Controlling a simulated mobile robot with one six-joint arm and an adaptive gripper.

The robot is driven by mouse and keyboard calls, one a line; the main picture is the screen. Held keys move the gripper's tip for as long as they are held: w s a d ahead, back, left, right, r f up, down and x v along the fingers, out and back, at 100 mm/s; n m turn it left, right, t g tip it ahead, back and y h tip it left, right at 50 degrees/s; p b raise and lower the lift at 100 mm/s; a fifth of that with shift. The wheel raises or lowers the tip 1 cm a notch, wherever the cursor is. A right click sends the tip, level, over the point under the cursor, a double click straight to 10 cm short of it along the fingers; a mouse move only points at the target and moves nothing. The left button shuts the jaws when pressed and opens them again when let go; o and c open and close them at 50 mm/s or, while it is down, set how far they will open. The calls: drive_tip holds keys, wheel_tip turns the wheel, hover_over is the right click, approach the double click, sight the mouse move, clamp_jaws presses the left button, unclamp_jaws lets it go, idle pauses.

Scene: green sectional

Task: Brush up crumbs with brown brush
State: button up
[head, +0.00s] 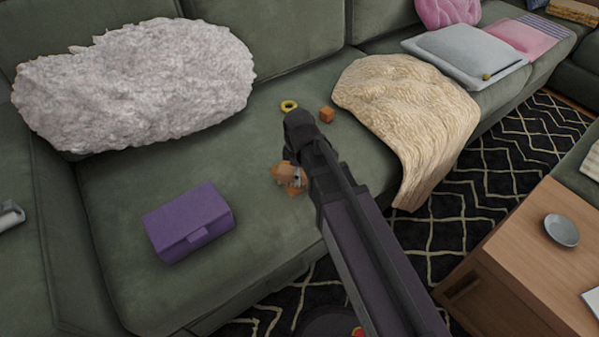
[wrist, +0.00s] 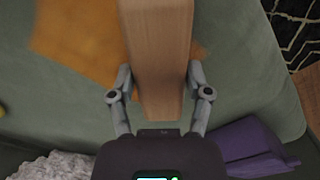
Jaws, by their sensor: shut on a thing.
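My gripper (wrist: 160,76) is shut on the brown brush (wrist: 158,35), with one finger on each side of its wooden handle. The brush runs away from the gripper to the top edge of the wrist view. In the head view the brush (head: 289,174) is small and partly hidden by my arm, low over the green seat. A flat orange-brown patch (wrist: 78,42), perhaps the crumbs, lies on the seat beside and under the brush. I cannot tell whether the brush touches it.
A purple box (head: 188,222) sits on the seat at left. A yellow ring (head: 289,105) and an orange cube (head: 327,115) lie behind my gripper. A beige blanket (head: 410,105) drapes over the seat at right. A fluffy white pillow (head: 140,85) leans at the back.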

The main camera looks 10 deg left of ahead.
drive_tip(key=shift+w+a, duration=1.15)
drive_tip(key=shift+a, duration=0.15)
drive_tip(key=shift+w+a, duration=1.1)
drive_tip(key=shift+a, duration=0.2)
drive_tip(key=shift+w, duration=0.1)
drive_tip(key=shift+w+a, duration=1.05)
drive_tip(key=shift+a, duration=0.2)
drive_tip(key=shift+w+d, duration=0.1)
drive_tip(key=shift+w+d+f, duration=0.1)
drive_tip(key=shift+w+d, duration=0.45)
